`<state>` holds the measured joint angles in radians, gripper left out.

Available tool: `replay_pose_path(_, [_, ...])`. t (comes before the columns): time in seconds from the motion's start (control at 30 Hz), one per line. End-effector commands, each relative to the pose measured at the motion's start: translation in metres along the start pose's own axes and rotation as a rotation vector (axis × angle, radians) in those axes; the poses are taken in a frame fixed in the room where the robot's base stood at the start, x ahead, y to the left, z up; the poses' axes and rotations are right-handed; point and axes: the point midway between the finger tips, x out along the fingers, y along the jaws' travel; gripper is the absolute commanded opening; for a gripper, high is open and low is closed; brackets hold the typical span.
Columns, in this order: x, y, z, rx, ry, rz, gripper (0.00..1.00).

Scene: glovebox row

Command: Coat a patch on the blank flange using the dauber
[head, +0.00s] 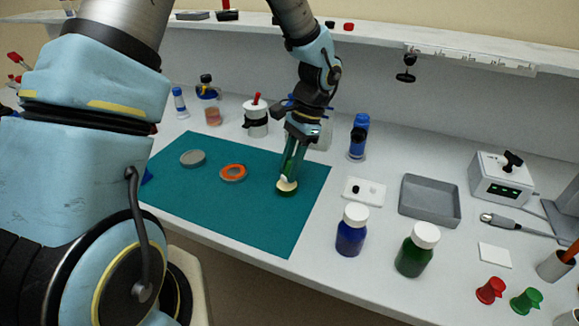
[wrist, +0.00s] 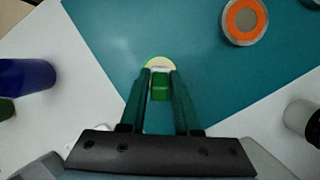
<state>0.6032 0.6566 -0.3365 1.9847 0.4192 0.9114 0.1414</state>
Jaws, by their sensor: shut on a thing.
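My gripper (head: 292,160) is shut on the dauber, whose green handle (wrist: 160,86) sits between the fingers. The dauber's pale cream head (head: 287,185) points down at the right part of the teal mat (head: 250,220). The head is close above the mat or touching it; I cannot tell which. Its pale edge (wrist: 160,62) shows past the fingertips in the wrist view. A plain grey disc (head: 193,158), which looks like the blank flange, lies flat at the mat's far left. A grey disc with an orange ring (head: 233,172) lies between it and the dauber.
Blue (head: 351,232) and green (head: 416,251) bottles with white caps stand right of the mat. A white plate (head: 364,191) and grey tray (head: 429,202) lie beyond them. A white jar (head: 256,119) stands behind the mat. The front of the mat is clear.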

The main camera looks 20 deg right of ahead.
Motion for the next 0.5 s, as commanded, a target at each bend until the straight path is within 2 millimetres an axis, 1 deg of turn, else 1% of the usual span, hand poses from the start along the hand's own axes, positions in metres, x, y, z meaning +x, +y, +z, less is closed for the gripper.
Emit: replay_pose_path(0.5, [0.0062,-0.0002,-0.0022,0.0,0.0,0.0,0.0])
